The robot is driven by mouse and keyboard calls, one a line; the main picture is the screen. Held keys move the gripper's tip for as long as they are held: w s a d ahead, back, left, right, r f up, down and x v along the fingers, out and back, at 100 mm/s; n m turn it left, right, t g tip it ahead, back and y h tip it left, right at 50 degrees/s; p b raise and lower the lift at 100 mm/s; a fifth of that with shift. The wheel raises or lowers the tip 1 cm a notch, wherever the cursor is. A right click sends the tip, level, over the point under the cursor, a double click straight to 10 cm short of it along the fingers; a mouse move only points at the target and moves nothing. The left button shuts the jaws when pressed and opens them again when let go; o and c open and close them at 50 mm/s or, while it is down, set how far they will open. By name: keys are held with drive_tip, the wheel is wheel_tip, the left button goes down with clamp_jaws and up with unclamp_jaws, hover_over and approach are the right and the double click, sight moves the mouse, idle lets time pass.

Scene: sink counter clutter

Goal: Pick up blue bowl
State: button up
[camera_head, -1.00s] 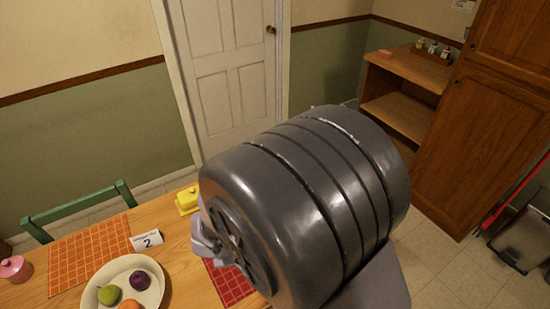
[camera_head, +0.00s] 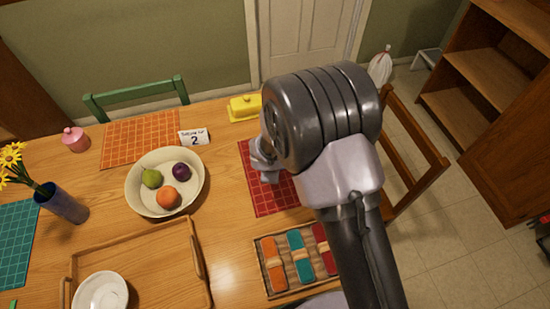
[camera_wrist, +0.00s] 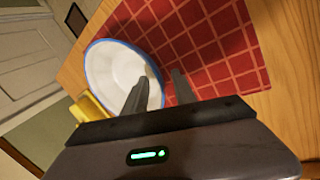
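The blue bowl, white inside with a blue rim (camera_wrist: 112,62), shows in the wrist view at the edge of the red placemat (camera_wrist: 212,50). My gripper (camera_wrist: 160,76) is open in the wrist view. One finger overlaps the bowl's inside and the other appears over the mat, outside the near rim. I cannot tell how high the fingers are above the rim. In the head view the bowl is hidden behind my arm. Part of my gripper (camera_head: 263,163) shows there, over the left side of the red placemat (camera_head: 262,190).
A yellow butter dish (camera_head: 245,108) stands near the bowl. A fruit bowl (camera_head: 143,202), a number sign (camera_head: 195,138), a wooden tray (camera_head: 133,250) with a white bowl (camera_head: 101,292), and a patterned box (camera_head: 296,258) are on the table. A chair (camera_head: 415,150) stands at the right.

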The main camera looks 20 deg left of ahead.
drive_tip(key=shift+r, duration=0.1)
clamp_jaws()
idle(1.3)
